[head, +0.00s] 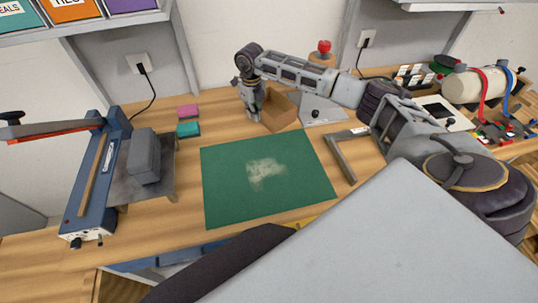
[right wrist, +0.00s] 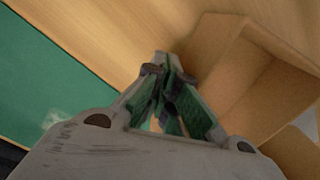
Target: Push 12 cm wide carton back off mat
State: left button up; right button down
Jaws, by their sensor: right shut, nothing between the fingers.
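The carton (head: 283,112) is a brown open-topped box standing on the wooden bench behind the green mat (head: 222,192). In the right wrist view the carton (right wrist: 262,85) is at the right and the mat (right wrist: 45,85) at the left, with bare wood between them. My right gripper (head: 253,117) points down at the carton's left side, shut and empty. In the right wrist view its fingertips (right wrist: 165,68) meet close beside the carton's edge; I cannot tell whether they touch it. My left gripper is not in view.
A blue paper trimmer (head: 95,180) stands at the left. Pink and teal blocks (head: 188,120) lie left of the gripper. The mat holds only a pale smudge.

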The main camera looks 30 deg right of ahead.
jog(key=shift+w, duration=0.15)
jog(key=shift+s+a+p, duration=0.2)
jog(key=shift+s+p, duration=0.05)
jog(key=shift+s, duration=0.3)
jog(key=shift+s+a+p, duration=0.15)
jog(key=shift+s+p, duration=0.1)
jog(key=shift+s, duration=0.3)
jog(key=shift+s+a, duration=0.3)
jog(key=shift+s, duration=0.55)
jog(key=shift+p, duration=0.3)
jog(key=shift+r+p, duration=0.85)
jog(key=shift+r, duration=0.65)
notch_tip(320, 180, up, 5)
jog(key=p, duration=0.2)
jog(key=shift+p, duration=0.35)
jog(key=shift+a+f, duration=0.1)
